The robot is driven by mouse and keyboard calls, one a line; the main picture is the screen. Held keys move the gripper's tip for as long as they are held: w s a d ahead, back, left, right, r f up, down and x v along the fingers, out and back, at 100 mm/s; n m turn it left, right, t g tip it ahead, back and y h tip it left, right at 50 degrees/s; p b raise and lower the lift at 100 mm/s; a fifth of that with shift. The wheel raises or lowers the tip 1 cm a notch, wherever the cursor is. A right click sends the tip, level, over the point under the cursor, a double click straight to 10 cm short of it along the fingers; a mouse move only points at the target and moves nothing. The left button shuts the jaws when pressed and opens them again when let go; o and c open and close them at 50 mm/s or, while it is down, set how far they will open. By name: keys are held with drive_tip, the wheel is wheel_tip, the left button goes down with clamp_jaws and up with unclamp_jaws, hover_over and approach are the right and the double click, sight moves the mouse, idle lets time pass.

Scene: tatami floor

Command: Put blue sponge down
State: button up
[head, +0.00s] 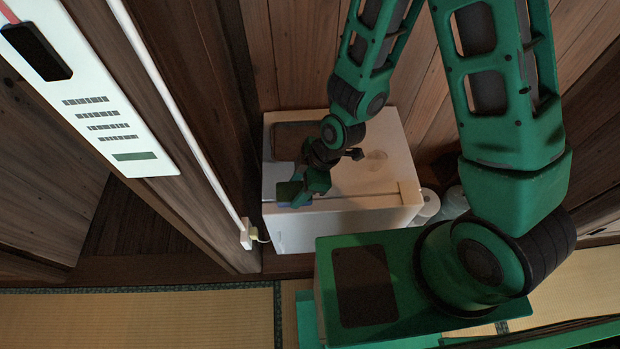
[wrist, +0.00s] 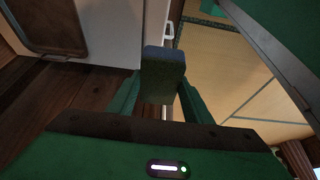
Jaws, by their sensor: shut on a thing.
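The blue sponge (wrist: 163,75) is held between the two fingers of my gripper (wrist: 160,95) in the wrist view, its dark blue end pointing away from me. In the head view my gripper (head: 303,193) is over the front left part of a white cabinet top (head: 345,190), and the sponge (head: 288,192) shows dark at its tip. The fingers are shut on the sponge. I cannot tell whether the sponge touches the cabinet top or hangs above it.
White rounded containers (head: 428,206) are at the cabinet's right. A wooden post is close on the left. Tatami (head: 140,318) lies in front.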

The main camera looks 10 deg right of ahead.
drive_tip(key=shift+w+d+f, duration=0.15)
drive_tip(key=shift+w+d, duration=0.15)
drive_tip(key=shift+w, duration=0.05)
drive_tip(key=w+d+f, duration=0.1)
drive_tip(key=w+f, duration=0.1)
drive_tip(key=w, duration=0.1)
drive_tip(key=w+d+f, duration=0.2)
drive_tip(key=w, duration=0.1)
drive_tip(key=w+d+f, duration=0.2)
drive_tip(key=w, duration=0.2)
drive_tip(key=shift+f, duration=2.35)
drive_tip(key=o, duration=1.2)
drive_tip(key=shift+f, duration=0.1)
drive_tip(key=v, duration=1.2)
drive_tip(key=shift+d, duration=0.1)
